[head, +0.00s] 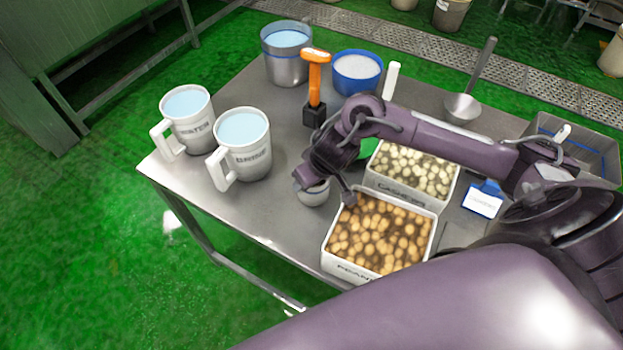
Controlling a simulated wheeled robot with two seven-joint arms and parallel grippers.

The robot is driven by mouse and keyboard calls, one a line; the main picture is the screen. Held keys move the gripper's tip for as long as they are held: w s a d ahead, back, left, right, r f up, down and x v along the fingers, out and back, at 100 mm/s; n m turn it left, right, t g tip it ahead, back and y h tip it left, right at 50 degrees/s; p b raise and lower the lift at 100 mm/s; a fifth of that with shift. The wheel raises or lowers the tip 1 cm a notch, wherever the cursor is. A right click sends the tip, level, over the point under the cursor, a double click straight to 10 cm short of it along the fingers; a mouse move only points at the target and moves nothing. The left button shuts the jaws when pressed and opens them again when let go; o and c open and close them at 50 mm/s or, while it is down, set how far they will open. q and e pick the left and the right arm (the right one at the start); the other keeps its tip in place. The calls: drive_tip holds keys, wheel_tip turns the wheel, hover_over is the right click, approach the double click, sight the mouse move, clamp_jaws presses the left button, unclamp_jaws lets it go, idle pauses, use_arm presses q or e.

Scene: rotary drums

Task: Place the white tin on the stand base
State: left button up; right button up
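A small round whitish-grey tin (313,194) stands on the steel table, left of the food trays. I take it for the white tin; its top is partly hidden by my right gripper. My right gripper (325,186) comes in from the right and points down over the tin. Its fingers are apart, one near the tin's left side and one beyond its right side. I cannot tell whether either finger touches it. An orange-topped upright tool stands in a black block (314,115) behind; I cannot tell whether this is the stand base. My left gripper is not in view.
Two white jugs (243,147) of bluish liquid stand at the left. A metal pot (287,60) and blue tub (357,73) stand at the back. Two filled trays (342,265) sit right of the tin. A ladle (462,107) and grey bin (548,122) are farther right.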

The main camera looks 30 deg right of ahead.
drive_tip(key=shift+f, duration=0.2)
drive_tip(key=shift+f, duration=0.15)
drive_tip(key=o, duration=1.1)
drive_tip(key=shift+c, duration=0.2)
